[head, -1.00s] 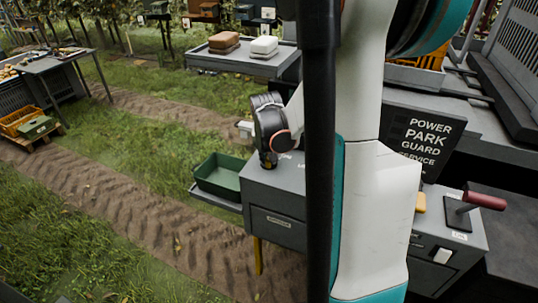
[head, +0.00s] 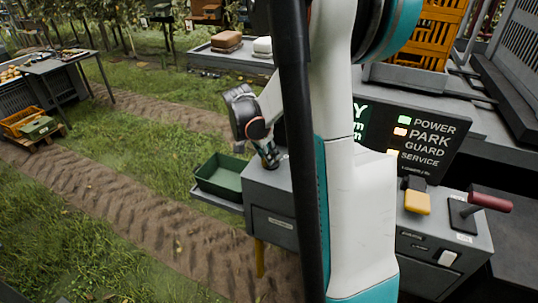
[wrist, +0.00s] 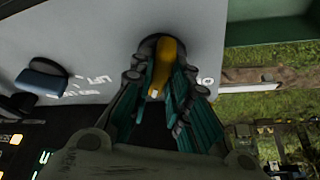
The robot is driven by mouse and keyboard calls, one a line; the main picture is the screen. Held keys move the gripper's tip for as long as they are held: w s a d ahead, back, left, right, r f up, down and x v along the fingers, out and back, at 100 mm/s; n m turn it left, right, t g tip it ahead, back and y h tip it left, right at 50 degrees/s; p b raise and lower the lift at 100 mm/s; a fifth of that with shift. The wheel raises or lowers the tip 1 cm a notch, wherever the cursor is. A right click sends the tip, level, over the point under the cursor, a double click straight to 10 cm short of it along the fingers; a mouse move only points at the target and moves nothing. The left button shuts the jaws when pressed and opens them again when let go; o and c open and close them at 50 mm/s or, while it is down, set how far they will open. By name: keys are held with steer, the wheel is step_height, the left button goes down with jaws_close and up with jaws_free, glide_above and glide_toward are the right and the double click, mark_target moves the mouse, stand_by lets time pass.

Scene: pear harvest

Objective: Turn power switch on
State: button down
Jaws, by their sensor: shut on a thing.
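My gripper (wrist: 165,85) is shut on a yellow switch lever (wrist: 164,62) that stands on the grey console top (wrist: 105,25). In the head view my gripper (head: 271,160) is at the console's left end, beside the green tray, and the lever is too small to make out. The status sign (head: 425,140) shows a green light (head: 404,120) next to POWER and an orange light (head: 400,132) next to PARK.
My arm hides the console's middle.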

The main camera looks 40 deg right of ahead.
steer(key=shift+m, duration=0.4)
steer(key=c, duration=1.5)
jaws_free()
steer(key=v, duration=1.2)
steer(key=shift+w, duration=0.2)
